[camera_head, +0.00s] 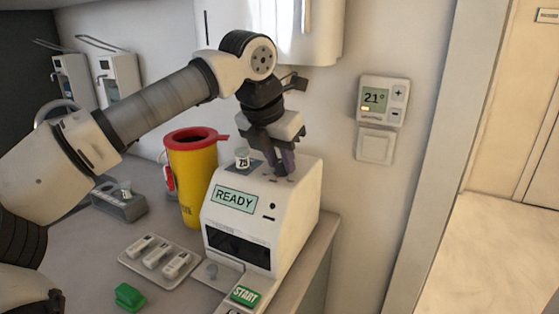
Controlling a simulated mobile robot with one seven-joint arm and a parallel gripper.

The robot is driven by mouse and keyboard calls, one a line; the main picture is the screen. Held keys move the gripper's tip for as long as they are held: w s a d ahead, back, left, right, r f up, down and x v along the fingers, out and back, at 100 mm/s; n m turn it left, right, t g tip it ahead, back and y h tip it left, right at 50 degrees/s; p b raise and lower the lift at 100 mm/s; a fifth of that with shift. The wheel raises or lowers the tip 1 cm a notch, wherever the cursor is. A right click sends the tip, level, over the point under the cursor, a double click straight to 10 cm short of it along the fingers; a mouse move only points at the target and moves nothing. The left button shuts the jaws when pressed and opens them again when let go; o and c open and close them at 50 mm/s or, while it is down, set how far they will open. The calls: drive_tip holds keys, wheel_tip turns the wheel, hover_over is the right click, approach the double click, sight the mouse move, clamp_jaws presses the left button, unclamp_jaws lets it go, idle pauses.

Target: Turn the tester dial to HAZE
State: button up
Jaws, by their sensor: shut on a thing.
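The white tester (290,222) stands on the counter with a screen (236,198) reading READY. My gripper (277,166) points down at the tester's top face, towards its right rear. It is shut on what appears to be the tester dial, which the fingers hide almost wholly. Small dark marks show on the top face just in front of the fingers. I cannot read the dial's setting or see the word HAZE. A green START button (246,296) is at the tester's front.
A yellow sharps bin (196,180) with a red rim stands close behind left. A tray (184,280) with several white cassettes and a green clip (129,296) lie in front left. The wall thermostat (383,101) is at right.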

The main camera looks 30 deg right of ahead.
idle(0.4)
drive_tip(key=o, duration=1)
drive_tip(key=v, duration=1.4)
drive_tip(key=shift+f, duration=0.1)
